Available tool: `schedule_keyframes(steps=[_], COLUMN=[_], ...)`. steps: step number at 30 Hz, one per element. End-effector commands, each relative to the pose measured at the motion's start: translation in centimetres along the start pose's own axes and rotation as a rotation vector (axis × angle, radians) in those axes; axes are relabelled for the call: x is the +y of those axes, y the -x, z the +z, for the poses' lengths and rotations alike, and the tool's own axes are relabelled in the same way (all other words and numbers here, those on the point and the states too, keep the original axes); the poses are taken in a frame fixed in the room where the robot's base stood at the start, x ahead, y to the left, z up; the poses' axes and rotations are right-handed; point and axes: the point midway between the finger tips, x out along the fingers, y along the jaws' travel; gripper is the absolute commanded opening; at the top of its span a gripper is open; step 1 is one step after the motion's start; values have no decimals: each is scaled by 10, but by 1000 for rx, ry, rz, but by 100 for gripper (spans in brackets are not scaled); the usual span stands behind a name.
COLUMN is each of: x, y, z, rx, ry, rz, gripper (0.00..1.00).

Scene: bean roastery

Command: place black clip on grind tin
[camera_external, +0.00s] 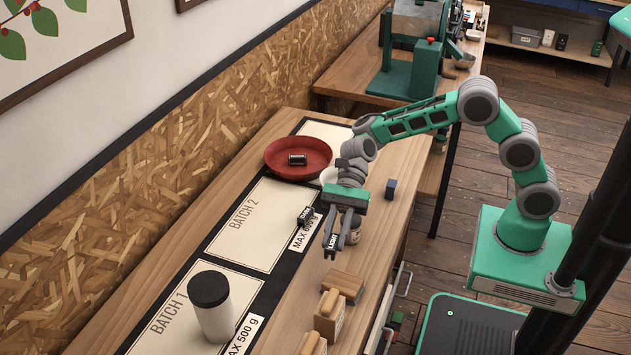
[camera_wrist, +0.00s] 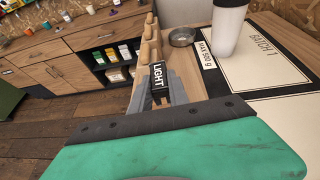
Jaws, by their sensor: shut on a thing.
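My gripper (camera_external: 333,248) is shut on a small black clip with a white LIGHT label (camera_external: 331,239). The wrist view also shows this clip (camera_wrist: 158,77) upright between the fingertips. It is held above the wooden bench. A tall pale canister with a black lid (camera_external: 216,318) stands on the BATCH 1 area, apart from my gripper. A small round grey metal tin (camera_wrist: 182,38) sits farther along the bench in the wrist view. I cannot tell which is the grind tin.
Another black clip-like piece (camera_external: 305,215) lies at the BATCH 2 edge. A red dish (camera_external: 283,172) holds a small dark object (camera_external: 297,160). A dark block (camera_external: 391,189), a wooden block (camera_external: 343,286) and wooden-topped pieces (camera_external: 329,315) line the front side. BATCH 2 (camera_external: 245,230) is mostly clear.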

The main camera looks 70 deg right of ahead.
Motion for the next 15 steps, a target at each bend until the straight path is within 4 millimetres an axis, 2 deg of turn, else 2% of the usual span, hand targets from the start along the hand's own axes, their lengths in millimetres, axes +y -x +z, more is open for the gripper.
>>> schedule_keyframes(steps=[3,5,7,11,12,15], x=[6,3,-7,-31,-37,-45], y=[11,20,40,100,122,173], z=[1,-1,-2,10,16,29], rx=[0,0,0,0,0,2], ry=[-3,-11,-24,-56,-69,-102], rz=[-9,-26,-61,-157,-188,-266], gripper=[0,0,0,0,0,0])
